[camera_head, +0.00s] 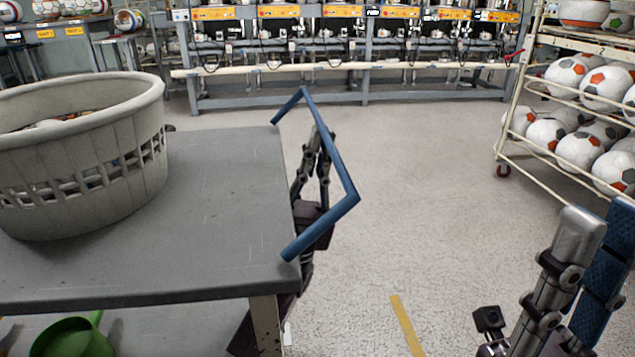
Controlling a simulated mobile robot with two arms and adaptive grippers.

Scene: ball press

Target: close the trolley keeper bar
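The keeper bar (336,152) is a blue, bent tube at the right end of the grey trolley (225,190). Its two short arms run back to the trolley top's far and near right corners, and its long side stands out over the floor. My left gripper (318,148) is beside the trolley's right edge, within the bar's outline, fingers pointing away from me. A gap shows between its fingers; the bar partly covers it, and contact is unclear. My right gripper (490,320) is at the bottom right, mostly cut off, away from the bar.
A large grey basket (95,145) stands on the trolley's left side. A green scoop-like thing (72,338) is on the lower shelf. A rack (507,110) of footballs stands at the right. A workbench (400,92) lines the back. The floor between is open, with a yellow strip (407,325).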

